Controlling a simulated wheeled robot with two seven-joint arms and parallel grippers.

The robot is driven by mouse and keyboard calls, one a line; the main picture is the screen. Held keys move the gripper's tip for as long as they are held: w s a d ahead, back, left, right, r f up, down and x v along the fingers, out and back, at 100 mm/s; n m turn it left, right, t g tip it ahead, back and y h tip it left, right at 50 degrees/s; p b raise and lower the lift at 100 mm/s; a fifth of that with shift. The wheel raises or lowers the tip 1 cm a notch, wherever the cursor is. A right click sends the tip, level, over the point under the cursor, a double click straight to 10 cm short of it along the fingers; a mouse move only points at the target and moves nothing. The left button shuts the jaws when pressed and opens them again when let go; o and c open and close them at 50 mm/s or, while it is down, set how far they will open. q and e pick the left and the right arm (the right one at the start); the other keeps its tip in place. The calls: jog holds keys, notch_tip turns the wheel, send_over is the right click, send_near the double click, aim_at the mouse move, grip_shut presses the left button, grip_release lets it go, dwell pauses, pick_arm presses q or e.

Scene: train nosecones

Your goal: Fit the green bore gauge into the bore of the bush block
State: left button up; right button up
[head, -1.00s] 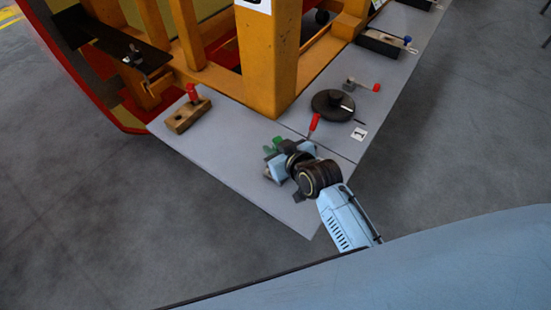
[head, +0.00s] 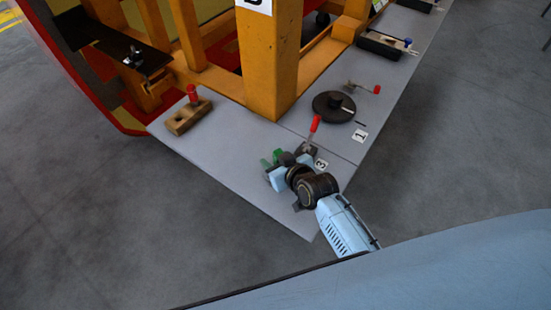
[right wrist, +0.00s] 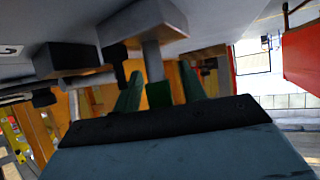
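The green bore gauge shows in the head view (head: 278,155) at the tip of my right gripper (head: 272,166). In the right wrist view its green handle (right wrist: 158,94) lies between the two fingers (right wrist: 160,80), which are shut on it. Its grey shaft (right wrist: 152,62) runs up the picture toward a dark block (right wrist: 145,22), which may be the bush block. I cannot tell whether the shaft is in a bore, beside it or only lined up in front of it. My left gripper is not in view.
A red-handled piece (head: 315,123) and a tag marked 3 (head: 321,164) are close to my right gripper. A round dark piece (head: 334,106) and a brown block (head: 188,117) with a red knob stand farther off. An orange post (head: 270,65) rises behind. The grey tabletop's near corner (head: 290,218) is clear.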

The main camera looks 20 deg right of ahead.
jog(key=shift+r, duration=0.15)
jog(key=v, duration=1.2)
jog(key=shift+p, duration=0.4)
jog(key=shift+s, duration=0.1)
